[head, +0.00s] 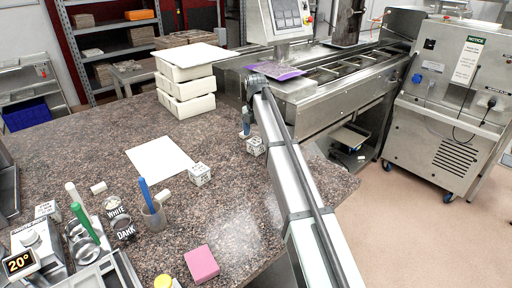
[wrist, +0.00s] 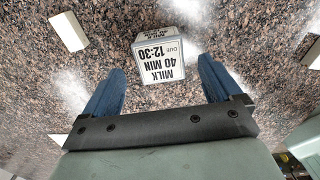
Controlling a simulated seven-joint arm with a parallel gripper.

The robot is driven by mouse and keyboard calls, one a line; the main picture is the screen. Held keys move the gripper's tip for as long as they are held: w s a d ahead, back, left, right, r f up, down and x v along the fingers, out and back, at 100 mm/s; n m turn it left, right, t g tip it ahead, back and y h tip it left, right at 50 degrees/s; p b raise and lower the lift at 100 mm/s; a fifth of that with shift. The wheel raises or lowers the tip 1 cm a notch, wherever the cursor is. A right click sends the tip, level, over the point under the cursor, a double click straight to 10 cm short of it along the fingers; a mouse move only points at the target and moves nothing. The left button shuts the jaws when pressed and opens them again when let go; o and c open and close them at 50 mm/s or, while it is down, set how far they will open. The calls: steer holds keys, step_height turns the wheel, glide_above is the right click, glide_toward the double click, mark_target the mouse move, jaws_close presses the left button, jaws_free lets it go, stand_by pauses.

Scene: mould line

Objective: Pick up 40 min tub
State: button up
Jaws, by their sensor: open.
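The 40 min tub (wrist: 158,60) is a small pale tub whose label reads "MILK 40 MIN DUE 12:30". In the wrist view it lies just ahead of and between the blue fingertips of my gripper (wrist: 163,72), with a gap on both sides. My gripper is open and empty. In the head view my gripper (head: 246,130) is low over the right part of the counter. A small labelled tub (head: 256,147) stands close beside it, partly hidden by my arm; its label is too small to read there.
Another labelled tub (head: 199,174) stands left on the speckled counter (head: 110,140), near a white sheet (head: 160,158). White stacked trays (head: 186,86) stand behind. A cup with a blue pen (head: 153,213) and a pink block (head: 202,264) are nearer. Bare counter surrounds the tub.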

mark_target(256, 141)
step_height(256, 141, down, 4)
steer(key=shift+d+f, duration=0.1)
steer(key=shift+f, duration=0.05)
steer(key=c, duration=1.1)
